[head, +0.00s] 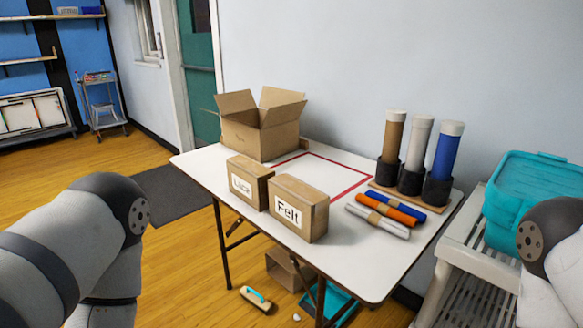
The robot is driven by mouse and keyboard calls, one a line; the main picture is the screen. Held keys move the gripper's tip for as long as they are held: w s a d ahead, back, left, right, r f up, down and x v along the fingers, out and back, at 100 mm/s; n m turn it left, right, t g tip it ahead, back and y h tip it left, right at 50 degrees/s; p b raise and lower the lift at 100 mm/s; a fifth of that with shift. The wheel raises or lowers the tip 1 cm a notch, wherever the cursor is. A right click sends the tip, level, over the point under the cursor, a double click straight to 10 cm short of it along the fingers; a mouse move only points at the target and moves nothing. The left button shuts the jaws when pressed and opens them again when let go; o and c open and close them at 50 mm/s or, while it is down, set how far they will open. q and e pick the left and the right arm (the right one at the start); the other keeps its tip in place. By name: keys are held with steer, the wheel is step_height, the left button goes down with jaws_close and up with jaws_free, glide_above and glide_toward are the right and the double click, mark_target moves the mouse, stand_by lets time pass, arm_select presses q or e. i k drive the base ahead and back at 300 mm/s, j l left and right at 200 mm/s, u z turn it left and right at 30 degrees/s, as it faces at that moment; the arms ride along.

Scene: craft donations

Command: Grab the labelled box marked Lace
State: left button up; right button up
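The box marked Lace (249,182) is a small brown cardboard box with a white label on its front. It stands upright near the left front edge of the white table (350,262). A similar brown box labelled Felt (298,208) stands just to its right and slightly nearer. The two are close together, and I cannot tell whether they touch. Parts of my two arms show at the left and right edges of the head view. Neither gripper is in view.
An open cardboard box (260,132) stands behind the Lace box, by a red taped outline (340,161). Coloured rolls (385,213) and upright tubes (420,150) occupy the table's right side. A teal bin (535,190) is on a shelf unit at right. A brush (256,298) lies on the floor.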

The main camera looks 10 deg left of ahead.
mark_target(248, 177)
steer(key=i+j+z, duration=0.3)
steer(key=i+j, duration=0.25)
steer(key=i+j+z, duration=0.3)
steer(key=i+j, duration=0.2)
steer(key=j, duration=0.2)
steer(key=i+j+z, duration=0.15)
steer(key=j, duration=0.3)
steer(key=j+z, duration=0.1)
steer(key=j, duration=0.4)
steer(key=i+j+z, duration=0.15)
steer(key=j, duration=0.35)
steer(key=k+j+z, duration=0.1)
steer(key=j, duration=0.3)
steer(key=k+j+z, duration=0.15)
steer(key=j, duration=0.25)
steer(key=k+j+z, duration=0.1)
steer(key=j, duration=0.25)
steer(key=k, duration=0.05)
